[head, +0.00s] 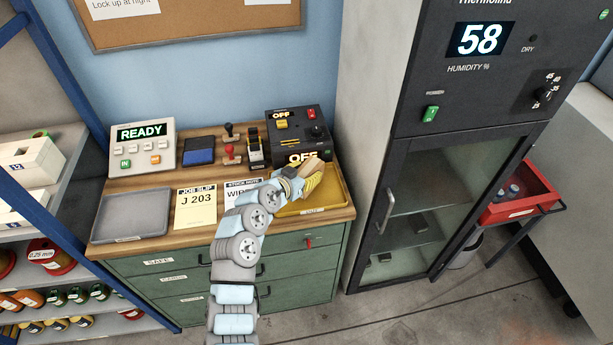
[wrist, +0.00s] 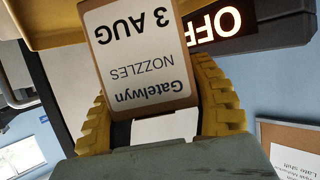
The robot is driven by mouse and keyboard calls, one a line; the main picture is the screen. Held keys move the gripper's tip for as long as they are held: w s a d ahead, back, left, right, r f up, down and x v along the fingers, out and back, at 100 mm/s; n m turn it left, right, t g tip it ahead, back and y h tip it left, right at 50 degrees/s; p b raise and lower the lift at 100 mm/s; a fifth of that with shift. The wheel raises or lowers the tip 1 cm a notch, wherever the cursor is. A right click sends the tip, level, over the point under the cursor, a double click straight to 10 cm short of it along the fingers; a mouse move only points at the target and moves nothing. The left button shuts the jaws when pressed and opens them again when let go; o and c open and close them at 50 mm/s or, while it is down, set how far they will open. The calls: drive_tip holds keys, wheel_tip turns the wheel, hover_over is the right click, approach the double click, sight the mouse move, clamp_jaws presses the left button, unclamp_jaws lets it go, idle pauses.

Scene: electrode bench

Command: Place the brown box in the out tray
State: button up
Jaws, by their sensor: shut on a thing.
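The brown box (wrist: 145,50) carries a white label reading Gatelwyn, Nozzles, 3 AUG, upside down in the wrist view. My gripper (wrist: 152,85) is shut on it, with a yellow finger on each side. In the head view my gripper (head: 307,180) is over the yellow out tray (head: 336,198) at the right of the bench top, and a small part of the box (head: 314,165) shows there. The arm hides the left part of the tray. I cannot tell whether the box touches the tray.
A black device (head: 298,130) with OFF displays stands just behind the out tray. A grey tray (head: 130,215), a job slip (head: 196,208), a blue pad (head: 199,151), stamps and a READY device (head: 142,147) occupy the rest of the bench. A tall cabinet (head: 420,200) stands close on the right.

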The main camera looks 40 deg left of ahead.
drive_tip(key=shift+f, duration=0.9)
drive_tip(key=shift+f, duration=0.15)
drive_tip(key=o, duration=1.2)
drive_tip(key=shift+s+r, duration=0.1)
drive_tip(key=shift+r, duration=0.1)
drive_tip(key=v, duration=1.2)
drive_tip(key=shift+f, duration=0.1)
